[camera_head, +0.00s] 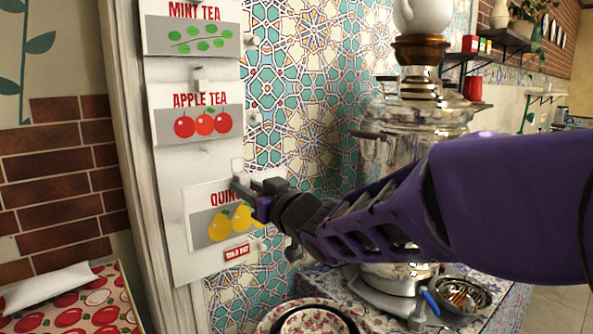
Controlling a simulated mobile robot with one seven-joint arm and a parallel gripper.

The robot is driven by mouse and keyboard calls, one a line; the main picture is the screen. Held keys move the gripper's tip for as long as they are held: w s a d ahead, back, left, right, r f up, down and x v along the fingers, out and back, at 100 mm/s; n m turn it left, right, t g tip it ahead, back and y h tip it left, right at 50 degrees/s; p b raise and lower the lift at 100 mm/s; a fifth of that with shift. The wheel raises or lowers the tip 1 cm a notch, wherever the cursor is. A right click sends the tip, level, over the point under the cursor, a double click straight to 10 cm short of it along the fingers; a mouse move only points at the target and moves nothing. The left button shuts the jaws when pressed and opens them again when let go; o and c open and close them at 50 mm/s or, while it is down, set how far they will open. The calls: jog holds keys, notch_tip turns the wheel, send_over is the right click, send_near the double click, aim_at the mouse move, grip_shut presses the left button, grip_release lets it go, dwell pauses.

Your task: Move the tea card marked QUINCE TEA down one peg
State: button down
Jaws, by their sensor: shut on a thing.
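The QUINCE TEA card (203,215) hangs lowest on the white board (167,200), with yellow quinces on a grey band and a small red "SOLD OUT" label (238,252). It sits to the right of the card above. My gripper (248,188) is shut on its upper right part and hides part of its lettering. The APPLE TEA card (195,113) hangs above it, and the MINT TEA card (192,27) hangs at the top. A peg (198,76) shows above the apple card. I cannot tell whether the quince card touches a peg.
A metal samovar (410,150) stands right of the board, behind my purple arm. A flowered bowl (310,320) and a metal bowl (462,298) are below. A patterned red box (75,305) with white paper lies at the lower left.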

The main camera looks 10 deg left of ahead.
jog(key=w+a+f+b, duration=0.2)
jog(key=a+f+b, duration=0.1)
jog(key=f, duration=0.6)
jog(key=w+a+f+b, duration=0.2)
jog(key=w+a+f, duration=0.15)
jog(key=f, duration=0.55)
jog(key=f+x, duration=0.1)
jog(key=x, duration=0.7)
jog(key=shift+s+f, duration=0.25)
jog(key=shift+f, duration=0.15)
jog(key=shift+a, duration=0.2)
jog(key=c, duration=0.6)
grip_release()
jog(key=shift+d, duration=0.1)
